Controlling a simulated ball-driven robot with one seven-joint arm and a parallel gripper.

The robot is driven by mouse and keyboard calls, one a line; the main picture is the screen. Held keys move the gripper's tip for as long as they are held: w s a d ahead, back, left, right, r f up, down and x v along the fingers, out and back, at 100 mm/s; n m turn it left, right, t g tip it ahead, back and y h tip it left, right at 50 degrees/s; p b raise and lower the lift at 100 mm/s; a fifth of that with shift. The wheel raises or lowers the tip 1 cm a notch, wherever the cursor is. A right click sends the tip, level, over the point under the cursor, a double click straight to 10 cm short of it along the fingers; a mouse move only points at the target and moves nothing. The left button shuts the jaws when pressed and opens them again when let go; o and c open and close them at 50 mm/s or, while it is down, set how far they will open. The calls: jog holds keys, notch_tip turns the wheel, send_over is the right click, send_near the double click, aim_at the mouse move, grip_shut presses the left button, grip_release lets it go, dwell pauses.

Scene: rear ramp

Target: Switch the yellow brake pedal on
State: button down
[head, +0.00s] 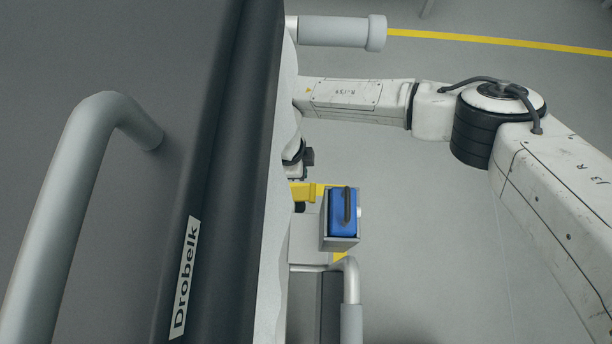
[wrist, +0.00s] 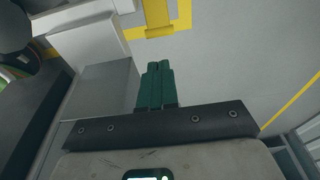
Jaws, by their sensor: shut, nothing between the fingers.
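A yellow part (head: 304,191), likely the brake pedal, sticks out past the edge of the dark stretcher-like bed in the head view; its inner end is hidden. In the wrist view a yellow shape (wrist: 168,27) lies ahead of my fingertips; I cannot tell whether it is the pedal or a floor marking. My gripper (wrist: 159,66) has green fingers pressed together, empty, apart from the yellow shape in the picture. In the head view the bed edge hides most of my wrist and the fingers are not clear.
The dark bed (head: 225,130) with a Drobelk label fills the left. A blue box (head: 342,212) in a grey holder stands beside the yellow part. Grey rails (head: 335,31) stick out at the bed's side.

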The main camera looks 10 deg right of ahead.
jog(key=shift+f, duration=0.15)
jog(key=b, duration=0.6)
send_near(314, 192)
jog(key=f, duration=0.6)
jog(key=shift+s+d+f, duration=0.1)
jog(key=shift+d+f, duration=0.2)
jog(key=shift+f, duration=0.05)
jog(key=shift+d, duration=0.1)
jog(key=shift+d+f+y, duration=0.1)
jog(key=shift+d+y, duration=0.1)
jog(key=shift+y, duration=0.3)
jog(key=shift+s+d+f+t+y, duration=0.1)
jog(key=shift+d+f+t+y, duration=0.3)
jog(key=shift+y, duration=0.8)
jog(key=shift+s+d+f+y+b, duration=0.1)
jog(key=shift+d+f+y+b, duration=0.3)
jog(key=shift+f+b, duration=0.35)
jog(key=shift+s+d+f+y+b, duration=0.1)
jog(key=shift+d+f+y+b, duration=0.2)
jog(key=shift+f+y+b, duration=0.4)
jog(key=shift+s+d+f+y+b, duration=0.1)
jog(key=shift+d+f+y+b, duration=0.25)
jog(key=shift+f+b, duration=0.5)
jog(key=shift+d+f, duration=0.1)
jog(key=shift+f, duration=0.15)
